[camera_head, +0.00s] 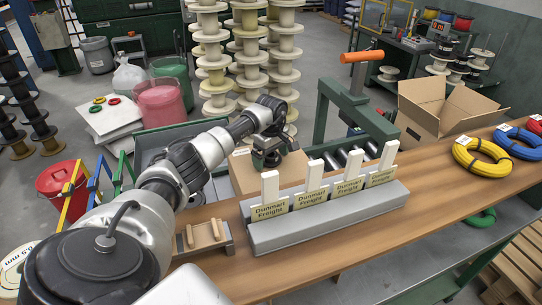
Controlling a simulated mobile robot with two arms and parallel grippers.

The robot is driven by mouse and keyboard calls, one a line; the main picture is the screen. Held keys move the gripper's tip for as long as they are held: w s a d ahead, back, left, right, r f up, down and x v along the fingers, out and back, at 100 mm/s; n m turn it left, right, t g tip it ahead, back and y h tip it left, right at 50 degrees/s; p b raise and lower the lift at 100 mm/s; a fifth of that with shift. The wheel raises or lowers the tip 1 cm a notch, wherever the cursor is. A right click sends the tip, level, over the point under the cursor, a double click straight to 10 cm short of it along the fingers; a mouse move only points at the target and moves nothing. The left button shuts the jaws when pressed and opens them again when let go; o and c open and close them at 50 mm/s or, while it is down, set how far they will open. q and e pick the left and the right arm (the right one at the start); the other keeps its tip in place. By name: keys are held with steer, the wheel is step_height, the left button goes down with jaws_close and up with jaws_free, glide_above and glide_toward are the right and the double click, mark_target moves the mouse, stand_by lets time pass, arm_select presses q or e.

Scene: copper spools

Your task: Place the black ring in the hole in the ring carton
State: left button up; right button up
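My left gripper (268,157) is dark and reaches over a brown carton (238,171) behind the grey rack. Its fingers are small and dark here, so I cannot tell whether they are open or shut, or whether they hold anything. I cannot pick out a black ring. The carton is partly hidden by my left arm and the rack; no hole in it can be made out. An open cardboard box (445,118) stands farther right with its flaps up. My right gripper is out of view.
Yellow (480,157) and blue (521,142) coils lie at right. A green frame with an orange handle (361,56) rises behind.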

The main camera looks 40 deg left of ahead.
arm_select(q)
steer(key=shift+r, duration=0.45)
step_height(320, 180, up, 11)
steer(key=b, duration=0.3)
steer(key=shift+r, duration=0.2)
